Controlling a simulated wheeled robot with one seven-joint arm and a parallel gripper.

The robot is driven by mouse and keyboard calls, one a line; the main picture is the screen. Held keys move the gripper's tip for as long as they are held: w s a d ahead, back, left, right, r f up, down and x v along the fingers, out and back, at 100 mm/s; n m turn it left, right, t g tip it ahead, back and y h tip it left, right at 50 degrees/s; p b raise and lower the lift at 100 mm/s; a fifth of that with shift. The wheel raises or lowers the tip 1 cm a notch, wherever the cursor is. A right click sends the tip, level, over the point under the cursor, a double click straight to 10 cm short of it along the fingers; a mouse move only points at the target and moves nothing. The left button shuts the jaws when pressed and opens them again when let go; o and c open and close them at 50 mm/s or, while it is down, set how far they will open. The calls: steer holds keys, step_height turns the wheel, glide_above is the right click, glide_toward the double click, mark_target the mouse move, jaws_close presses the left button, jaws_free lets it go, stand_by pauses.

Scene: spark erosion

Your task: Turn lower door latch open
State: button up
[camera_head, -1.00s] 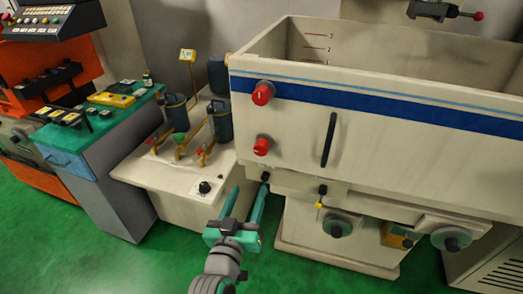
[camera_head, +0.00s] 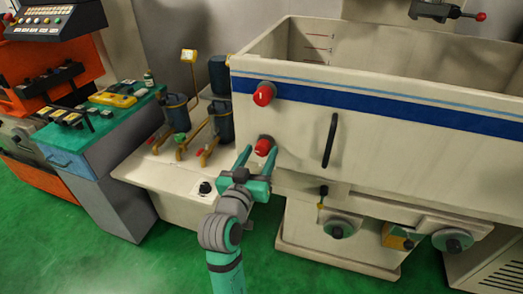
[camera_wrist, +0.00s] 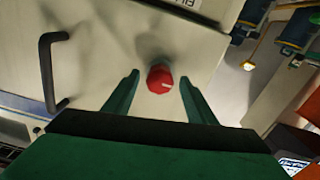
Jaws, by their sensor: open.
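The lower door latch (camera_head: 264,146) is a red round knob on the left end of the white tank's front door. In the wrist view the red knob (camera_wrist: 160,79) shows a pale mark and sits between the two fingers, beyond their tips. My gripper (camera_head: 259,154) is open, its teal fingers pointing at the lower knob, one on each side in the picture. In the wrist view my gripper (camera_wrist: 158,82) has nothing between its jaws that it visibly touches. The upper red latch (camera_head: 264,95) is above, near the blue stripe.
A black door handle (camera_head: 330,140) stands to the right of the latches. It also shows in the wrist view (camera_wrist: 49,70). Filter canisters (camera_head: 219,120) stand on the white unit to the left. Handwheels (camera_head: 340,228) sit below the tank. Green floor is clear in front.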

steer(key=shift+w+d, duration=0.25)
steer(key=shift+w, duration=0.75)
steer(key=shift+s+a, duration=0.1)
steer(key=c, duration=1)
steer(key=shift+c, duration=0.2)
